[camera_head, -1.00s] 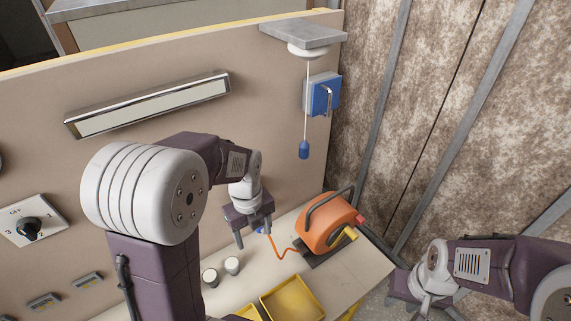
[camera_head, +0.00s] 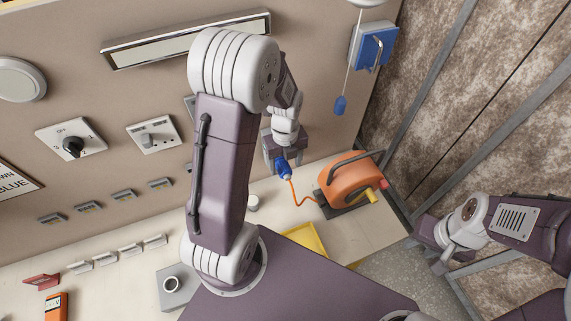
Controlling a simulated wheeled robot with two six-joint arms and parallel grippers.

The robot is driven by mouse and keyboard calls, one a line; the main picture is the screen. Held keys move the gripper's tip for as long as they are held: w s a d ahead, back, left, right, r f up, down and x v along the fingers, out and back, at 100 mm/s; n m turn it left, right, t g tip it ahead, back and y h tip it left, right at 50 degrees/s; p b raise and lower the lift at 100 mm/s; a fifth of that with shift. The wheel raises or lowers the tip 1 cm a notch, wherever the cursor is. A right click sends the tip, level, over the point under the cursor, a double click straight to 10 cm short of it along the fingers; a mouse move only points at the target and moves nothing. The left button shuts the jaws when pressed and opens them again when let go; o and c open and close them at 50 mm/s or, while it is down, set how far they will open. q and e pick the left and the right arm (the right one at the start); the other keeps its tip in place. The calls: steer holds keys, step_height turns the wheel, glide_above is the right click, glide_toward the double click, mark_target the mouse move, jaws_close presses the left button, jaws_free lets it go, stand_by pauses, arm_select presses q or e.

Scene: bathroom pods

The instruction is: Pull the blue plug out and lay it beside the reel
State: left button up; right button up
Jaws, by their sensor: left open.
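The blue plug (camera_head: 284,170) is near the wall panel at the end of an orange cable (camera_head: 296,195). The cable runs to the orange reel (camera_head: 352,179), which stands on the bench to the right. My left gripper (camera_head: 287,160) is open and points down, with the blue plug at its fingers. The gripper hides the plug's upper end, so I cannot tell how it sits in a socket. My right gripper (camera_head: 434,250) is at the right, apart from the reel, and I cannot make out its fingers clearly.
A yellow tray (camera_head: 310,241) lies on the bench in front of the reel. A small white cup (camera_head: 253,203) stands left of it. A blue pull-cord handle (camera_head: 340,106) hangs above. Some bare bench (camera_head: 375,228) shows in front of the reel.

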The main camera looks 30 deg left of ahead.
arm_select(q)
steer(key=shift+s+f, duration=0.1)
steer(key=shift+f, duration=1.25)
jaws_close()
